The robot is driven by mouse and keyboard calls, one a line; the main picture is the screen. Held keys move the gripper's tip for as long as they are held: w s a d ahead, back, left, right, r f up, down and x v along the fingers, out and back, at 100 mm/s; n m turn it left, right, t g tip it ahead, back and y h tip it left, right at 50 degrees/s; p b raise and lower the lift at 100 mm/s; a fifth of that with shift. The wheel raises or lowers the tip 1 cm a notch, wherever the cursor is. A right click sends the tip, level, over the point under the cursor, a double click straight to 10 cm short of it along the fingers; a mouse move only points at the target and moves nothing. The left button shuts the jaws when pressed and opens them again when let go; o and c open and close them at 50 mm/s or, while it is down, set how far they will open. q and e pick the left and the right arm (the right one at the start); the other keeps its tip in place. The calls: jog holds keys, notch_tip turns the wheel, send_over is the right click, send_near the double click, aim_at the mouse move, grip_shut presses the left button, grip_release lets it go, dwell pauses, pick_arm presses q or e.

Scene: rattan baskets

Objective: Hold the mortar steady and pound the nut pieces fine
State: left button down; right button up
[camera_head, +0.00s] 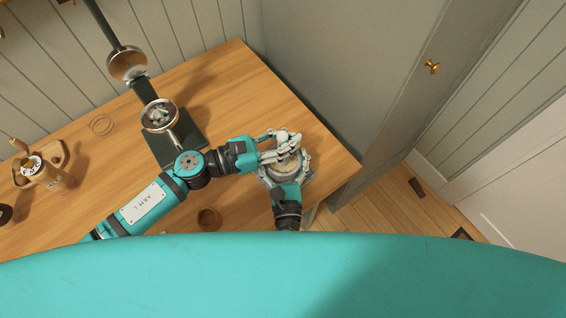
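The mortar (288,166) is a pale, round bowl near the right end of the wooden table, with brownish contents showing. My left gripper (281,147) reaches over it from the left. Its pale fingers close around the upright, light-coloured pestle (285,150), which is mostly hidden by them. My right gripper (284,172) comes from the near side, with its fingers spread around the mortar's outer wall and touching it. The nut pieces cannot be made out singly at this size.
The wooden table (235,95) is bare behind the mortar. A cabinet borders the right.

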pick_arm(q)
notch_tip(320, 180, up, 7)
dwell(0.8)
pick_arm(e)
jog(key=o, duration=1.5)
jog(key=s, duration=0.8)
jog(key=s+d, duration=0.1)
jog(key=s, duration=0.3)
